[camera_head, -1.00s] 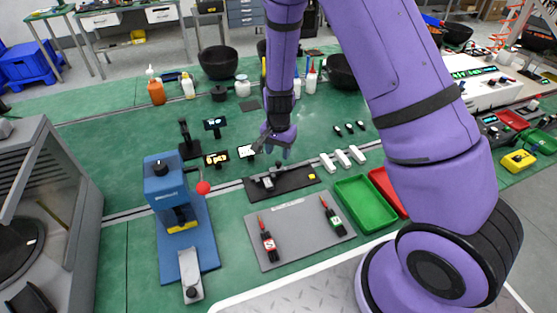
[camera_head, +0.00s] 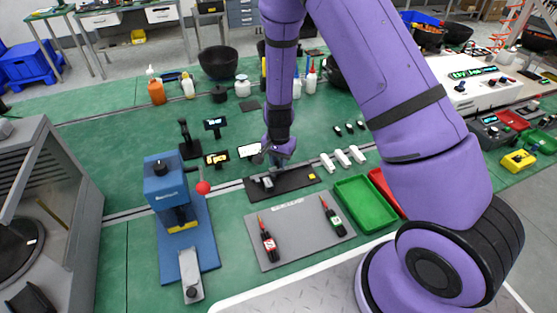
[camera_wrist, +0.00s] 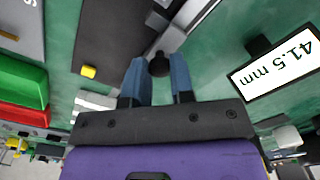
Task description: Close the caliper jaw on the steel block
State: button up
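The caliper fixture is a dark base plate (camera_head: 293,184) with a grey metal piece, probably the steel block (camera_head: 268,182), near its left end. In the wrist view, the dark plate (camera_wrist: 108,35) lies beside a steel beam (camera_wrist: 203,12). A black knob (camera_wrist: 159,65) stands between the blue fingertips of my gripper (camera_wrist: 160,78), with small gaps seeming to show on both sides. My gripper (camera_head: 277,162) is over the back of the plate, fingers down and open around the knob. The caliper display (camera_wrist: 283,66) reads 41.5 mm. The jaw's contact with the block is not clear.
A yellow piece (camera_head: 311,177) sits on the plate's right end. White parts (camera_head: 343,158) and a green tray (camera_head: 364,203) are to the right. A grey mat (camera_head: 298,232) with two probes lies in front. A blue press (camera_head: 168,190) with a red-knobbed lever stands left.

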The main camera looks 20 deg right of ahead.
aim_at(274, 169)
jog(key=shift+a, duration=0.8)
jog(key=o, duration=0.7)
jog(key=shift+o, duration=0.2)
jog(key=shift+r, duration=0.1)
notch_tip(274, 169, up, 11)
jog(key=shift+f, duration=0.2)
dwell(0.3)
